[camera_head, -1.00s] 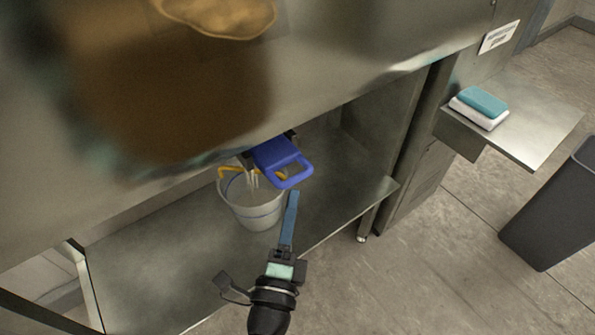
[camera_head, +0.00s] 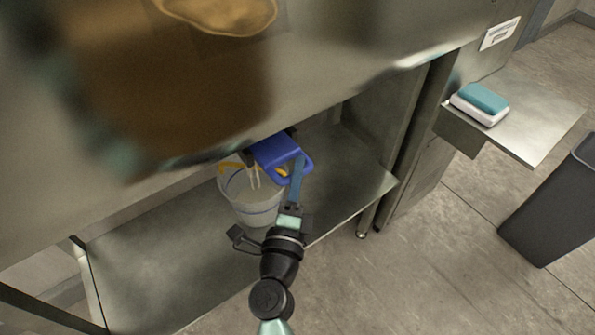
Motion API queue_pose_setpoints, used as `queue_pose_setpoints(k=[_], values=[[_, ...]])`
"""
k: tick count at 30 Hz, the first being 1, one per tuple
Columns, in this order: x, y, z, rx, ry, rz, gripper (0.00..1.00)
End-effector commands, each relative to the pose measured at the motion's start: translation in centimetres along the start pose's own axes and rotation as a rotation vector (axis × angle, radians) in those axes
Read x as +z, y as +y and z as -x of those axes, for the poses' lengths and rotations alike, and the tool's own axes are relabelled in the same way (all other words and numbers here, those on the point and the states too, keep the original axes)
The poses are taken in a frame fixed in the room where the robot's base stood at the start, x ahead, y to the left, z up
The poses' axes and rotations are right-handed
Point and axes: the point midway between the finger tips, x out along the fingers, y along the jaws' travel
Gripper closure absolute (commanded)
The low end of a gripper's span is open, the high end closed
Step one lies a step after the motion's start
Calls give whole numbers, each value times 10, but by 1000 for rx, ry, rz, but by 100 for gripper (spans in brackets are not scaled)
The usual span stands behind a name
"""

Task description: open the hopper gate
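The hopper gate (camera_head: 272,150) is a blue plate with a looped handle (camera_head: 308,166), under the front of the large metal hopper housing. My gripper (camera_head: 297,172) reaches up from below. Its long blue finger overlaps the right part of the handle in the picture. I cannot tell whether it touches the handle or only lies in front of it. The fingers line up in this view, so their opening does not show. A small yellow-orange patch shows through the handle loop.
A pale bucket (camera_head: 252,205) with a yellow handle stands below the gate on the metal shelf (camera_head: 170,265). A side shelf (camera_head: 540,118) at right holds teal and white pads (camera_head: 481,103). A dark bin (camera_head: 550,215) stands on the floor.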

Motion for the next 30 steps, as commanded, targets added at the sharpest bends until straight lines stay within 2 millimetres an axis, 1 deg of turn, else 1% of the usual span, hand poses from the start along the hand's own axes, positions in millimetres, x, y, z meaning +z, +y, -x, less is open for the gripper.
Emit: queue_pose_setpoints(k=[1,3,4,30], values=[[0,0,0,0,0,0,86],[0,0,0,0,0,0,99],[0,0,0,0,0,0,100],[0,0,0,-1,0,3,100]])
